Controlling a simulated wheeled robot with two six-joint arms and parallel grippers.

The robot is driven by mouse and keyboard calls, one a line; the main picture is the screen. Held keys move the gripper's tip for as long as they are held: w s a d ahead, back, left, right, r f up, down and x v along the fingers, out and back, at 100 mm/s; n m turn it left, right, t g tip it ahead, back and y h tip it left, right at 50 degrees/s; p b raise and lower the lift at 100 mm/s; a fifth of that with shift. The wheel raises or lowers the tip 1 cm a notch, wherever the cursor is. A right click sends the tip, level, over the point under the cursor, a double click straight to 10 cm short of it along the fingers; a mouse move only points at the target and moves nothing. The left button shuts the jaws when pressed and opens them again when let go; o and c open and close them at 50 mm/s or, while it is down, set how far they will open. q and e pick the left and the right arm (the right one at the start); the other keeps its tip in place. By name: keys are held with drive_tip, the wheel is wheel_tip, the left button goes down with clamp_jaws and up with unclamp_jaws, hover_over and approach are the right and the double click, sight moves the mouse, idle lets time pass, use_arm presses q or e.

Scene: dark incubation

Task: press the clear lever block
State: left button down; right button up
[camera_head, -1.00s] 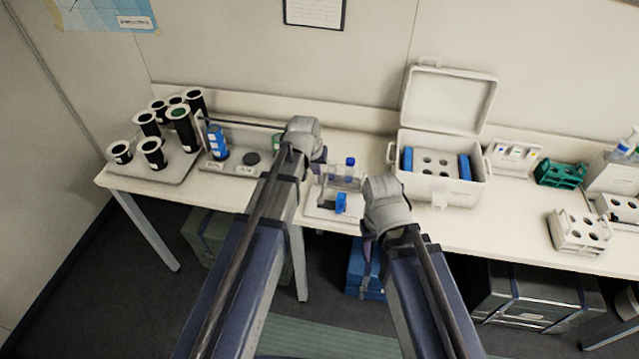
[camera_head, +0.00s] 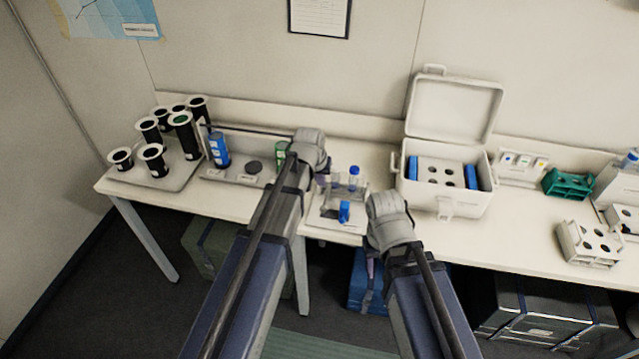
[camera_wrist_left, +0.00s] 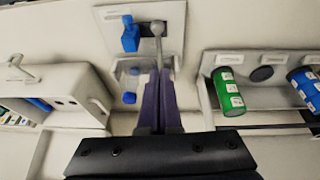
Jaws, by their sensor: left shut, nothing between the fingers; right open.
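The clear lever block (camera_wrist_left: 132,72) stands on a pale tray (camera_head: 322,222). In the head view the clear block (camera_head: 345,184) is partly hidden by my left gripper. A blue-capped vial (camera_head: 354,171) stands at it. In the left wrist view a round-knobbed metal lever (camera_wrist_left: 158,29) sits by a dark block, beside a blue piece (camera_wrist_left: 130,36). My left gripper (camera_wrist_left: 164,75) is shut and empty, its purple fingertips beside the clear block and close to the lever; contact cannot be told. My right gripper (camera_head: 371,268) is open, pointing down in front of the table edge.
A white cooler box (camera_head: 441,204) with raised lid stands right of the tray. A green tube (camera_wrist_left: 228,92) and blue bottle (camera_head: 219,150) stand on a rack at the left, beside several black cylinders (camera_head: 154,158). A green rack (camera_head: 567,183) is farther right.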

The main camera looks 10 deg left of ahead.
use_arm(q)
drive_tip(key=b, duration=0.5)
hover_over(324, 206)
drive_tip(key=w, duration=0.1)
drive_tip(key=f, duration=0.5)
drive_tip(key=shift+w+a+f, duration=0.1)
drive_tip(key=shift+a+f, duration=0.2)
drive_tip(key=shift+f, duration=0.1)
drive_tip(key=f+b, duration=0.1)
drive_tip(key=s+f+b, duration=0.1)
drive_tip(key=f, duration=0.1)
drive_tip(key=shift+s+b, duration=0.15)
drive_tip(key=shift+b, duration=0.2)
drive_tip(key=shift+s+d+f, duration=0.1)
drive_tip(key=shift+s+f, duration=0.1)
drive_tip(key=shift+b, duration=0.3)
